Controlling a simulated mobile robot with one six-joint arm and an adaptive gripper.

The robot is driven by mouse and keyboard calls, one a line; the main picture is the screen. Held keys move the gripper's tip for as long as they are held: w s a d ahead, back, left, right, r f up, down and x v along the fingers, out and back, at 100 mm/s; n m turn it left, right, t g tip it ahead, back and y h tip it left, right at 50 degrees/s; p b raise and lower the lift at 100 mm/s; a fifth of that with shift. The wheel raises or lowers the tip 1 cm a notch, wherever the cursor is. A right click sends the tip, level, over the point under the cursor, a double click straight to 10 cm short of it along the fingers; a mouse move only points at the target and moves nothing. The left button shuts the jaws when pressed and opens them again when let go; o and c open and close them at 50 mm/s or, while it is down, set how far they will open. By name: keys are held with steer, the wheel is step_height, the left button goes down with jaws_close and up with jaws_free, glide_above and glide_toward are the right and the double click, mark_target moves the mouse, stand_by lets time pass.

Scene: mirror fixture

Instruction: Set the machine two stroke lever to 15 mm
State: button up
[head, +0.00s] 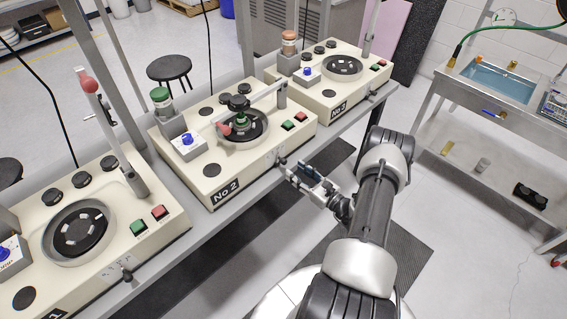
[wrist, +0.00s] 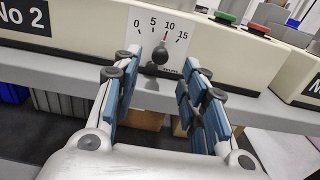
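The stroke lever of machine No 2 is a black ball knob (wrist: 159,54) on the machine's front face, below a white scale plate (wrist: 176,24) marked 0, 5, 10 and 15. A thin red pointer above the knob stands close to the 10 mark. My gripper (wrist: 164,72) is open, with one finger left and one right of the knob. I see gaps on both sides and cannot tell how deep the knob sits between them. In the head view my gripper (head: 296,176) is just in front of machine No 2 (head: 215,178), near its knob (head: 282,161).
Machine No 1 (head: 150,203) stands left and machine No 3 (head: 345,92) right on the same grey bench (head: 205,232). Each has green and red buttons. A raised arm with a red knob (head: 88,84) stands over No 1. A sink table (head: 440,95) is at right.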

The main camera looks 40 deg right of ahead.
mark_target(284, 162)
steer(key=w, duration=0.5)
steer(key=w+b, duration=0.1)
steer(key=w, duration=0.1)
steer(key=shift+w+a, duration=0.3)
steer(key=shift+c, duration=0.3)
jaws_close()
